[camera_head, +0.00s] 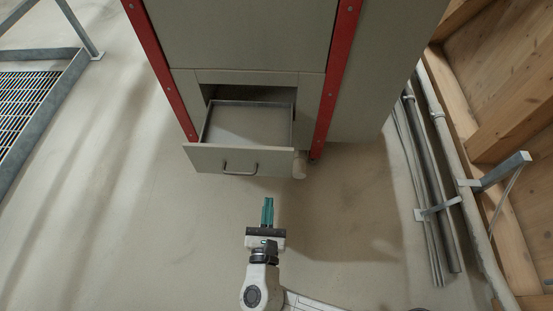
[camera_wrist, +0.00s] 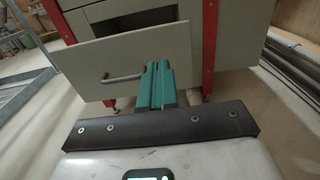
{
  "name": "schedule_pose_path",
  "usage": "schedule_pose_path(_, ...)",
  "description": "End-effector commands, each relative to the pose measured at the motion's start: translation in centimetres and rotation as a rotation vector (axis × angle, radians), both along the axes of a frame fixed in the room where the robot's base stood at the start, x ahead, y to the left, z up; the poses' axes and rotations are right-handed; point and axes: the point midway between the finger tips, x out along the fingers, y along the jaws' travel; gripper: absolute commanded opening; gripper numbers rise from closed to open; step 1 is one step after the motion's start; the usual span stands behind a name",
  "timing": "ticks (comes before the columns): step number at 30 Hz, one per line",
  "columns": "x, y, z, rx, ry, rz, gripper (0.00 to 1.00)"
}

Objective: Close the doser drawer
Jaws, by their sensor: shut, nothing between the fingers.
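The doser drawer (camera_head: 248,125) stands pulled out of the grey machine (camera_head: 240,35) in the head view. Its front panel (camera_head: 205,158) carries a dark bar handle (camera_head: 240,172). The drawer looks empty inside. My gripper (camera_head: 267,202) has teal fingers that are shut with nothing between them. It is in front of the drawer panel, apart from it in the head view, a little right of the handle. In the wrist view the fingers (camera_wrist: 157,70) point at the right part of the drawer front (camera_wrist: 95,60), with the handle (camera_wrist: 122,78) to their left.
Red uprights (camera_head: 335,80) flank the drawer opening. A pale round part (camera_head: 299,166) sits by the drawer's right end. Pipes (camera_head: 432,190) and a timber wall (camera_head: 500,70) run along the right. A metal-framed grating (camera_head: 30,100) is at the left. The floor before the drawer is clear.

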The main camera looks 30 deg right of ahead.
Motion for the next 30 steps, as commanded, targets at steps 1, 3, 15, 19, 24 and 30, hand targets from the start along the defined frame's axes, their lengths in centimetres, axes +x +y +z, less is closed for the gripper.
schedule_pose_path(1,0.3,0.0,-0.1,-0.007,0.001,0.004,0.00)
schedule_pose_path(3,0.8,-0.4,-0.1,-0.006,0.000,0.003,0.00)
schedule_pose_path(15,6.7,-4.9,-0.2,-0.003,-0.003,-0.002,0.00)
schedule_pose_path(19,8.6,-6.3,-0.2,-0.003,-0.002,-0.003,0.00)
schedule_pose_path(24,10.3,-7.5,-0.2,-0.002,-0.001,-0.001,0.00)
schedule_pose_path(30,11.2,-8.2,0.0,-0.002,-0.001,0.000,0.00)
